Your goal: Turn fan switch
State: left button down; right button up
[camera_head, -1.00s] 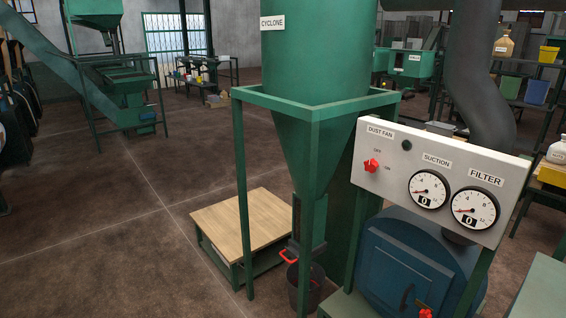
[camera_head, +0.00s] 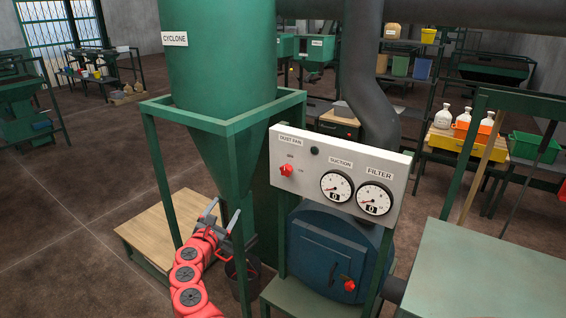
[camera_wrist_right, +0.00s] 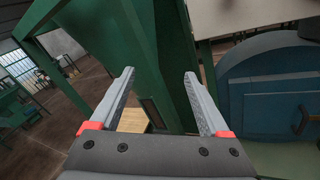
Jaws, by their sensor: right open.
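The fan switch (camera_head: 286,170) is a small red knob under the DUST FAN label, at the left of the light grey control panel (camera_head: 258,207). My right gripper (camera_head: 224,208) is at the end of the red arm, below and left of the panel, apart from the switch. It is open and empty; its two grey fingers also show spread in the right wrist view (camera_wrist_right: 159,75). The knob does not show in the wrist view. My left gripper is out of view.
The green cyclone (camera_head: 220,60) and its frame stand left of the panel. Two dials, suction (camera_head: 337,186) and filter (camera_head: 375,198), sit right of the switch. A blue round-fronted filter housing (camera_head: 320,250) is below. A wooden platform (camera_head: 150,225) is at left.

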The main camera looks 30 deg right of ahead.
aim_at(285, 171)
jog(key=s+d+r+m+g+h+p, duration=0.1)
jog(key=s+d+r+m+g+h, duration=0.25)
jog(key=s+d+r+g, duration=0.3)
jog(key=shift+n+t, duration=0.25)
jog(key=shift+t, duration=0.2)
jog(key=x, duration=1.4)
jog(key=shift+s+d+r+p, duration=0.1)
jog(key=shift+s+r+p, duration=0.1)
jog(key=shift+p, duration=0.2)
jog(key=shift+w+d+r, duration=0.1)
jog(key=shift+w+d, duration=0.3)
jog(key=shift+d, duration=0.2)
jog(key=shift+c, duration=0.3)
grip_shut()
